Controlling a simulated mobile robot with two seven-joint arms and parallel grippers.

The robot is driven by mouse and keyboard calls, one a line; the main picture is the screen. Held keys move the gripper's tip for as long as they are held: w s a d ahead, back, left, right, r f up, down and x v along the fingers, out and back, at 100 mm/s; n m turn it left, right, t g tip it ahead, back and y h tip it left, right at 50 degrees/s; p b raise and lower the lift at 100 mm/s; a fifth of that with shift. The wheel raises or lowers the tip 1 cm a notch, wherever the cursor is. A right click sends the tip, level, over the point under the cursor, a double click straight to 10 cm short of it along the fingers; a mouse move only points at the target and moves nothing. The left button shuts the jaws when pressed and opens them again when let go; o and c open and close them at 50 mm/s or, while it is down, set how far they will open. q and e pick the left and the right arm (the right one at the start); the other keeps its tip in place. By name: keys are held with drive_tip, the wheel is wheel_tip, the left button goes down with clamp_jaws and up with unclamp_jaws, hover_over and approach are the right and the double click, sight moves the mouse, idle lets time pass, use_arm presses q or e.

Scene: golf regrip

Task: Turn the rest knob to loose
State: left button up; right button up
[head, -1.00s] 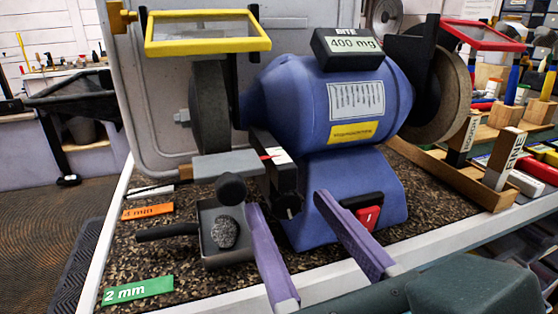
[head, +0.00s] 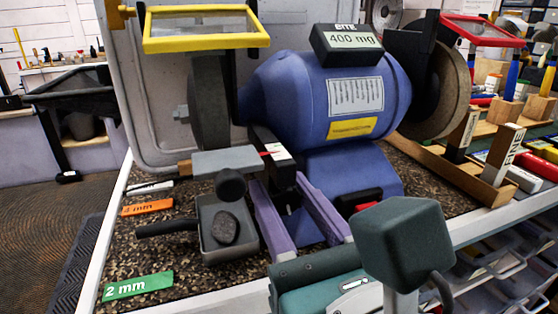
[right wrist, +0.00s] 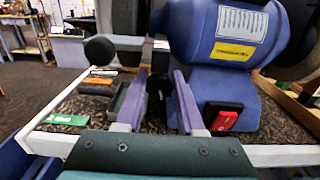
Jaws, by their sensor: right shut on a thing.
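The blue bench grinder (head: 300,95) stands on the speckled bench mat. Its grey tool rest (head: 225,162) sits in front of the left wheel (head: 210,105), on a black bracket with a small white label and red mark (head: 277,152). My right gripper (head: 276,186) reaches in from the front with its purple fingers on either side of the dark rest knob (right wrist: 157,86) below the bracket. It is shut on the knob, which the fingers largely hide in the head view. Which way the knob is turned cannot be told. My left gripper is not in view.
A grey tray (head: 212,208) with a dark stone stands left of the fingers, near a round black knob (head: 230,183). The red switch (right wrist: 222,118) is close to the right finger. A green "2 mm" tag (head: 138,286) lies at the front left.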

clamp_jaws()
drive_tip(key=shift+n, duration=0.7)
drive_tip(key=o, duration=0.8)
unclamp_jaws()
drive_tip(key=shift+o, duration=0.2)
